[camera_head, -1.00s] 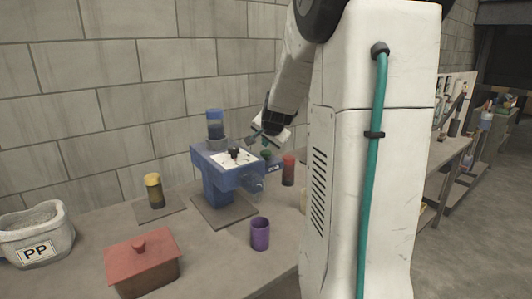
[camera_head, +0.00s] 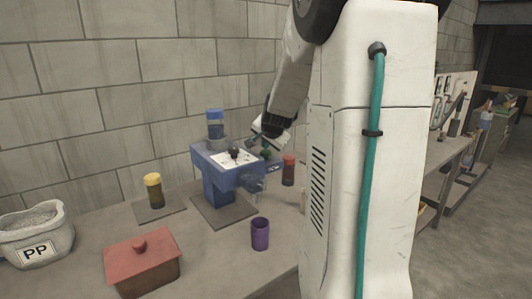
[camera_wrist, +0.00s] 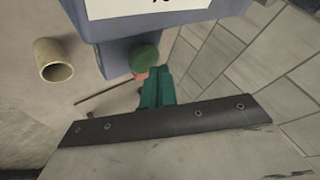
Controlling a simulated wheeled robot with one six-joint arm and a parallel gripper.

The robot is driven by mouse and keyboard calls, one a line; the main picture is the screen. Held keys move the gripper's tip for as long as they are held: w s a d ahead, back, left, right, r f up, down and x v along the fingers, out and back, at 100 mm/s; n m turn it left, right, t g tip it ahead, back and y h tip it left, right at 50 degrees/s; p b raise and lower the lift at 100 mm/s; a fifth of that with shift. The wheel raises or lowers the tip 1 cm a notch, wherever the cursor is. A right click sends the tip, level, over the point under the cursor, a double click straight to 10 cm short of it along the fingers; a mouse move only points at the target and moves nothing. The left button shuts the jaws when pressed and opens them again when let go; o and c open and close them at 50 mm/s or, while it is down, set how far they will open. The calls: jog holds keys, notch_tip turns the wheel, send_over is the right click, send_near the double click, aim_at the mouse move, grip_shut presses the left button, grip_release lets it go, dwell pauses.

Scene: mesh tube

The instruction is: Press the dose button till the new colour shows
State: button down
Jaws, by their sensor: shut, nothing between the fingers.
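A blue dosing machine (camera_head: 217,185) stands on the table, with a white top panel and a black knob (camera_head: 234,153). A green round button (camera_wrist: 145,58) sticks out at the machine's side in the wrist view. It shows small and partly hidden in the head view (camera_head: 266,153). My gripper (camera_head: 256,143) is at the machine's right side, close to the button. Its teal fingers (camera_wrist: 155,88) are shut and empty, close to the button in the wrist view. I cannot tell whether they touch it. The chamber (camera_head: 215,124) on top has a blue cap and dark blue contents.
A red jar (camera_head: 288,170) stands right of the machine, and a purple cup (camera_head: 260,234) in front. A yellow-capped jar (camera_head: 154,190), a red lidded box (camera_head: 142,265) and a PP bag (camera_head: 35,236) stand left. A block wall is behind.

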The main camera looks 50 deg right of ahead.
aim_at(267, 153)
jog(key=shift+f, duration=0.85)
dwell(0.7)
dwell(0.4)
jog(key=shift+r, duration=1.25)
jog(key=shift+r, duration=0.1)
jog(key=shift+r, duration=2.4)
